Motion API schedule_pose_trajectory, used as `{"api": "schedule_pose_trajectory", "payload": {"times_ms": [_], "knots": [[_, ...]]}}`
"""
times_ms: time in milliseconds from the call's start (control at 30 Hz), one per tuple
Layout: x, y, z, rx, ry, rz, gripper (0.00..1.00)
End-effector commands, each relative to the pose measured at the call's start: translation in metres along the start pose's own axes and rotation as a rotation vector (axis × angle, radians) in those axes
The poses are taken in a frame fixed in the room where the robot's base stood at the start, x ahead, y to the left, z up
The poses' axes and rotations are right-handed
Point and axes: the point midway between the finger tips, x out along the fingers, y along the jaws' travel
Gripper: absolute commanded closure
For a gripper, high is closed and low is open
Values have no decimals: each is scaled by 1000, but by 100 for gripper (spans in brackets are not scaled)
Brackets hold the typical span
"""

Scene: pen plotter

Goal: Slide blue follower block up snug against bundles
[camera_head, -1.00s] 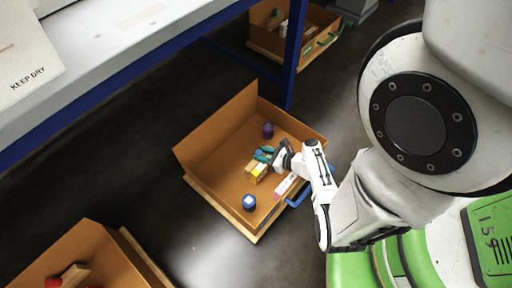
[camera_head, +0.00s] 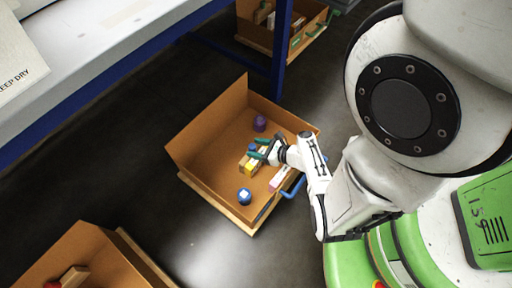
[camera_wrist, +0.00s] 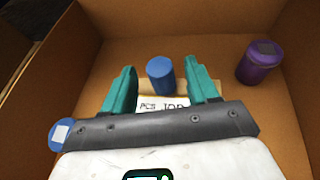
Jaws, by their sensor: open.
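My gripper (camera_head: 261,152) reaches into an open brown crate with its two teal fingers apart; they also show in the wrist view (camera_wrist: 162,88). A small blue cylinder (camera_wrist: 160,75) stands between the fingertips, with a gap on each side. A pale box with printed lettering (camera_wrist: 150,104) lies between the fingers, partly hidden by the gripper body. In the head view, the blue cylinder (camera_head: 252,147) and a yellow-sided box (camera_head: 250,167) are close by the fingers. I cannot make out a blue follower block or bundles as such.
The brown crate (camera_head: 205,126) also holds a purple jar (camera_head: 260,124), a blue jar with a white label (camera_head: 245,196) and a pink-white box (camera_head: 279,179). A blue handle (camera_head: 294,188) is on its near side. Another crate (camera_head: 85,245) stands lower left; a blue-framed table (camera_head: 110,57) is upper left.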

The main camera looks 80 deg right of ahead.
Motion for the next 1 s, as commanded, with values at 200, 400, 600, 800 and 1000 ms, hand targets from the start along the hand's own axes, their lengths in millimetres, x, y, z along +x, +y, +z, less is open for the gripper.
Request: {"api": "schedule_pose_trajectory", "payload": {"times_ms": [200, 400, 600, 800, 1000], "knots": [[-40, 0, 2, 3, 2, -3, 41], [-77, 0, 2, 1, 2, -1, 41], [-98, 0, 1, 1, 0, 0, 41], [-102, 0, 0, 1, 0, 0, 41], [-102, 0, 0, -1, 1, 2, 41]]}}
